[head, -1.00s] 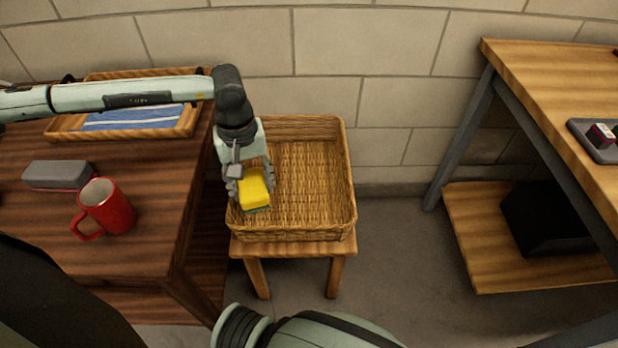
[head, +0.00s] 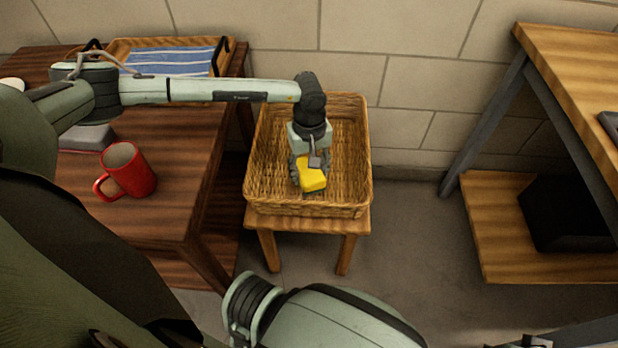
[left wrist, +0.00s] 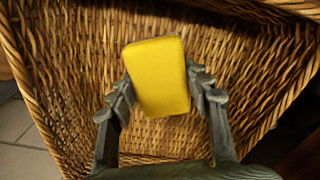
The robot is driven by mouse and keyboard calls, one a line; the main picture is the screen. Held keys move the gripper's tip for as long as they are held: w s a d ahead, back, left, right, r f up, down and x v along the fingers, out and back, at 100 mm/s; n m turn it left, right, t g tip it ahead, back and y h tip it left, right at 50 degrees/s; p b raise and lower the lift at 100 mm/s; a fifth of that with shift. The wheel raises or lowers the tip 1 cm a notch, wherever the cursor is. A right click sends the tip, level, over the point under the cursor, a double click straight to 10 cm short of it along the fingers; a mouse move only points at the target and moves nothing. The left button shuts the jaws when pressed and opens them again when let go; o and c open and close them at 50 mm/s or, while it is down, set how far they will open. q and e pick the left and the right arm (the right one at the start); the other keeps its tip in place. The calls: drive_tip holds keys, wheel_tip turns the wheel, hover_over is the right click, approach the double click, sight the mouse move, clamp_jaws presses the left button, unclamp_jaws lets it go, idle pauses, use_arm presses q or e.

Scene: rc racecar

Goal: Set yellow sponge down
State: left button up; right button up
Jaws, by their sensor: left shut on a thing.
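The yellow sponge (head: 312,176) is between the fingers of my left gripper (head: 309,165), inside the outline of the wicker basket (head: 352,196). In the left wrist view the sponge (left wrist: 158,77) sits between the two fingertips (left wrist: 160,88), and the left gripper is shut on it. The basket's woven floor and walls (left wrist: 60,85) show around and below it. I cannot tell whether the sponge touches the basket floor. My right gripper shows at most as a small dark part at the bottom right edge of the head view; its fingers cannot be made out.
The basket stands on a small wooden stool (head: 308,224). At left, a dark wooden table (head: 190,190) holds a red mug (head: 128,171), a grey block (head: 88,138) and a tray with a striped cloth (head: 172,62). A workbench with a lower shelf (head: 490,230) stands at right.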

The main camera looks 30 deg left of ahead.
sight(309, 180)
use_arm(q)
drive_tip(key=shift+f, duration=1.75)
drive_tip(key=shift+s+f, duration=0.1)
drive_tip(key=o, duration=0.9)
drive_tip(key=shift+o, duration=0.2)
wheel_tip(309, 180, up, 12)
drive_tip(key=shift+r, duration=0.1)
